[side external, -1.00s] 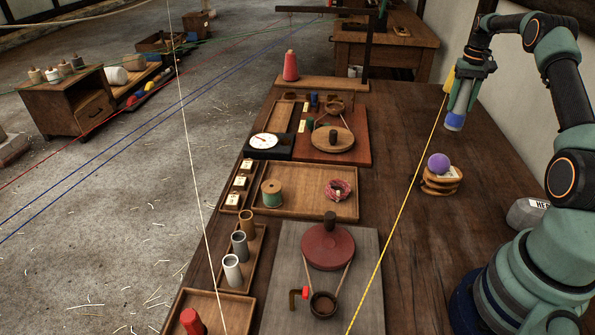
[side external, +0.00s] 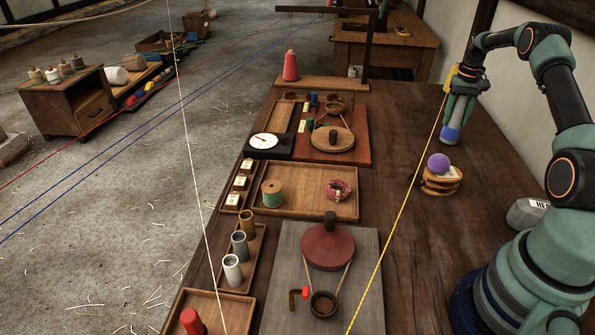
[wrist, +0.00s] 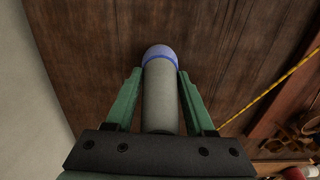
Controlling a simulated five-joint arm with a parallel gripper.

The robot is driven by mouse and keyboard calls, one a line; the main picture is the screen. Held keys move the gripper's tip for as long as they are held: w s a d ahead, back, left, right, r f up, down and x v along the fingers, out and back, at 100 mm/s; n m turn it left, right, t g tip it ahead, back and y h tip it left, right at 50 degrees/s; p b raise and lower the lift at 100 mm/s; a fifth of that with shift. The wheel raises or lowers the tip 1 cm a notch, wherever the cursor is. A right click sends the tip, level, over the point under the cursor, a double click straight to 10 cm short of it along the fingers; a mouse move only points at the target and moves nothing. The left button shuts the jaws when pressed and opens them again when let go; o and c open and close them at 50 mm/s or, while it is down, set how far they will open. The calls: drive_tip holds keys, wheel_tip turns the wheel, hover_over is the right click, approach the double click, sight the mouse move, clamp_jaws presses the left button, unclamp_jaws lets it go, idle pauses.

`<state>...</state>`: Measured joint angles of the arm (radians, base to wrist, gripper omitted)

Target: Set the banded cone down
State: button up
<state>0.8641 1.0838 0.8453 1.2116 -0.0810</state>
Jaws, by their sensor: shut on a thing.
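The banded cone (wrist: 160,95) is a grey, nearly cylindrical body with a blue band and a pale lilac-blue end. It lies between the two green fingers of my gripper (wrist: 160,82) in the wrist view. In the side view my gripper (side external: 457,112) is shut on it above the far right of the wooden table (side external: 400,120). The cone (side external: 450,133) shows its blue and pale end below the fingers, pointing down and tilted slightly. I cannot tell whether that end touches the table top.
A purple ball (side external: 438,162) sits on a wooden stack (side external: 441,182) nearer me. A yellow line (side external: 405,205) runs along the table from a yellow piece (side external: 450,76) behind my gripper. A grey weight (side external: 526,213) stands at right.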

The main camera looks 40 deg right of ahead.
drive_tip(key=shift+f, duration=0.65)
drive_tip(key=o, duration=1.4)
